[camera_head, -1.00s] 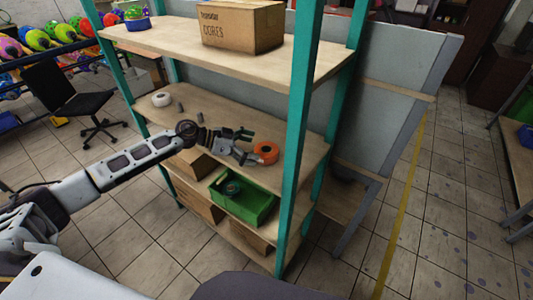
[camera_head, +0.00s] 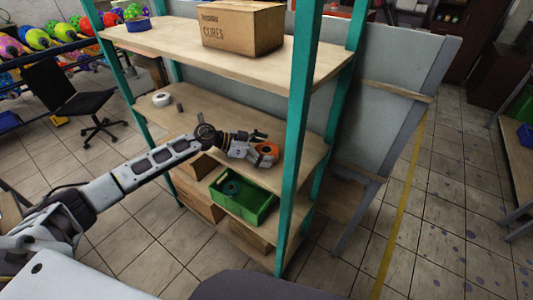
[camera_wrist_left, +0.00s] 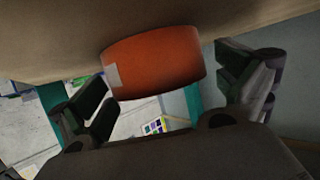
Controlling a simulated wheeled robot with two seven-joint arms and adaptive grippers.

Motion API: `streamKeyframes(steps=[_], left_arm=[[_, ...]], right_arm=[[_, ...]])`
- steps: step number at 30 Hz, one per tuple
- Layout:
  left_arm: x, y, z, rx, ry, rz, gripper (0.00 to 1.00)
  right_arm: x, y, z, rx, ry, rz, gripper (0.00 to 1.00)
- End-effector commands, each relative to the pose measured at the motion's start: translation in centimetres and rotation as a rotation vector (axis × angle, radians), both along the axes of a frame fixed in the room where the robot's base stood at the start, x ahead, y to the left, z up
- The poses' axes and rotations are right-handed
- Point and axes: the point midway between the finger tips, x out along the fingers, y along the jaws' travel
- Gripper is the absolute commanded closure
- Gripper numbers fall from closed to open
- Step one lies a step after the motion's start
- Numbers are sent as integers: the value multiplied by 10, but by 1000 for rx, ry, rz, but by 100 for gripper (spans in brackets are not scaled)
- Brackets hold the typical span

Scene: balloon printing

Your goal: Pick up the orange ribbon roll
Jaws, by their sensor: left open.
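The orange ribbon roll (camera_head: 267,150) lies on the middle wooden shelf (camera_head: 300,157), near its right front part. In the left wrist view the roll (camera_wrist_left: 155,62) shows large, with a small pale patch on its side, between the two fingers. My left gripper (camera_head: 260,141) is at the roll, with its fingers open around it. In the left wrist view the gripper (camera_wrist_left: 165,95) has one finger to each side, with gaps to the roll. My right gripper is not in view.
A teal shelf post (camera_head: 297,130) stands close to the right of the roll. A white roll (camera_head: 162,99) lies on the same shelf at left. A green bin (camera_head: 246,198) is on the shelf below. A cardboard box (camera_head: 240,27) stands above.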

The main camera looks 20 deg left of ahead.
Motion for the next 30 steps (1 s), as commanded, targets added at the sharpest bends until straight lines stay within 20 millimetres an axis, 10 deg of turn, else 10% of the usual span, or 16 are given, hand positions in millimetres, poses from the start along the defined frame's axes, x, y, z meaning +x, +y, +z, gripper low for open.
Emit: streamKeyframes(steps=[13,24,30], left_arm=[[0,0,0,0,0,0,1],[0,0,0,0,0,0,49],[0,0,0,0,0,1,54]], right_arm=[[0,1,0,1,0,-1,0],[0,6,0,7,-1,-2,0],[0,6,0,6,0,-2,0]])
